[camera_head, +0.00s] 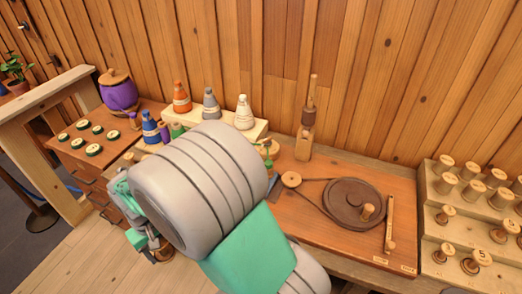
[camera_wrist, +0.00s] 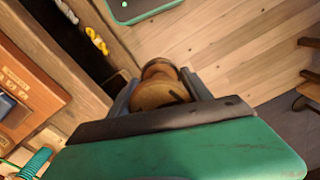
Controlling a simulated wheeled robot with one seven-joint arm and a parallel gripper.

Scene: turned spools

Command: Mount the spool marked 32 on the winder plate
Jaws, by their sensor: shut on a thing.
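My gripper (camera_head: 150,243) is at the lower left in the head view, partly hidden by my own arm. In the wrist view its two dark fingers (camera_wrist: 160,90) are shut on a turned wooden spool (camera_wrist: 158,96). The spool's round end faces the camera, and no number can be read on it. In the head view a bit of the held spool (camera_head: 162,256) shows below the gripper. The winder (camera_head: 340,236) is a wooden board with a dark crank wheel (camera_head: 354,204), a belt and a small round wooden piece (camera_head: 291,179). The gripper is well left of it.
A stepped rack (camera_head: 430,232) of several spools stands at the far right. Cone-shaped bobbins (camera_head: 243,112) stand on a pale step behind my arm. A purple pot (camera_head: 119,94) and several dark round pieces (camera_head: 94,149) are on the left cabinet. Open floor (camera_wrist: 235,50) lies beyond the spool.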

